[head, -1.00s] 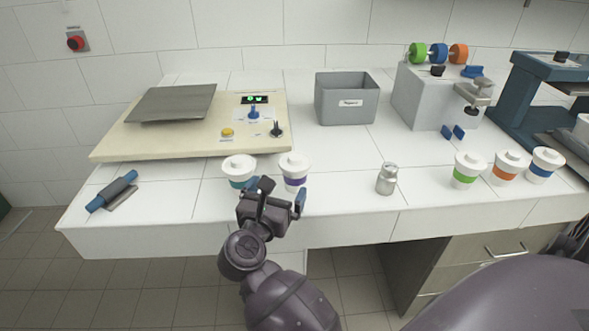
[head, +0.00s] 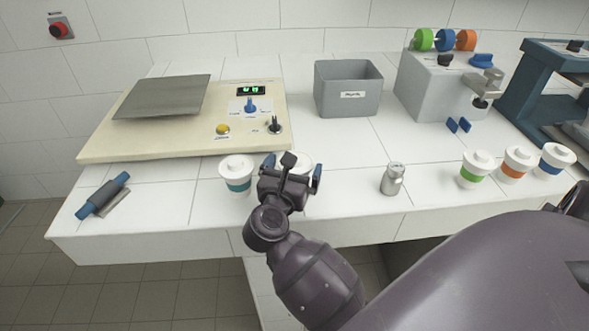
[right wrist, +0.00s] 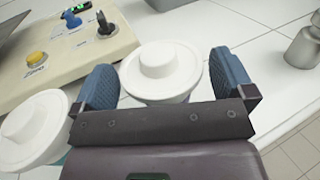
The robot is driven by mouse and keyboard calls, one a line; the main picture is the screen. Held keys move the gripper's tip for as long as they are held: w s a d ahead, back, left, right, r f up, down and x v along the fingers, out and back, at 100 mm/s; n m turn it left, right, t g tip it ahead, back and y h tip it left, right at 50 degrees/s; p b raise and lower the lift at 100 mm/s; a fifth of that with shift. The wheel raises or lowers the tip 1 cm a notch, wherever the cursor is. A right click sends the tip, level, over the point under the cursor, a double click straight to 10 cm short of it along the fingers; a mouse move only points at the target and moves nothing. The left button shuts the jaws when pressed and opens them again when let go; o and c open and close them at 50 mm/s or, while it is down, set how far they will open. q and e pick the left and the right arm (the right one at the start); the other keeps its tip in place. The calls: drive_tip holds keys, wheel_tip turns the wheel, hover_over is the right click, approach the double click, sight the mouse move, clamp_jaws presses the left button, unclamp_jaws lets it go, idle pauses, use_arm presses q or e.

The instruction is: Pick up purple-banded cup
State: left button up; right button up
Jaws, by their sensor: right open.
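The purple-banded cup (head: 304,162) is a white lidded cup near the counter's front edge. In the head view my right gripper hides most of it, its band included. In the right wrist view its white lid (right wrist: 160,70) shows between the blue fingers. My right gripper (head: 292,172) is open, with one finger on each side of the cup in view. I cannot tell whether the fingers touch it. A teal-banded cup (head: 237,175) stands just left of it, and its lid shows in the right wrist view (right wrist: 35,122). My left gripper is not in view.
A cream panel (head: 180,142) with knobs stands behind the cups. A grey bin (head: 347,95) is at the back. A metal shaker (head: 393,179) stands to the right, then green-, orange- and blue-banded cups (head: 475,168). A blue-handled tool (head: 103,195) lies at the left.

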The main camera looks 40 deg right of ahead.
drive_tip(key=c, duration=0.9)
